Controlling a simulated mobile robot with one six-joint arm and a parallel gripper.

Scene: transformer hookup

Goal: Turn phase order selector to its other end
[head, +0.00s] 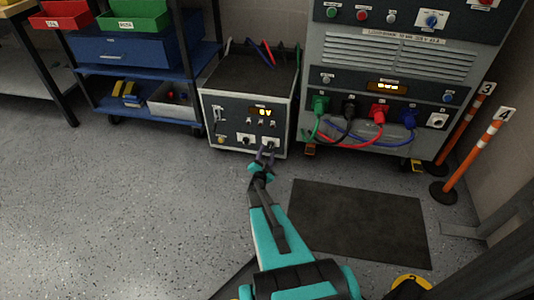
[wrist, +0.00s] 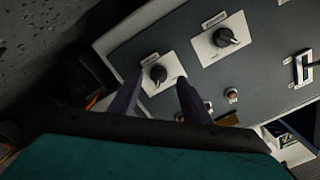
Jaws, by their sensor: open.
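A grey box with a dark front panel (head: 233,122) and a lit display stands on the floor. Two black rotary knobs sit low on the panel on pale plates, the left knob (head: 245,140) and the right knob (head: 270,146). Their labels are too small to read, so I cannot tell which is the phase order selector. My gripper (head: 264,154) is open in front of the right knob. In the wrist view this knob (wrist: 157,73) shows between the spread fingertips, its pointer slanting. The other knob (wrist: 226,38) lies up and right there, clear of the fingers.
A tall cabinet (head: 383,78) with coloured plugs and looping cables stands at the right. A blue shelf cart (head: 150,75) stands at the left. A dark mat (head: 360,220) lies on open floor.

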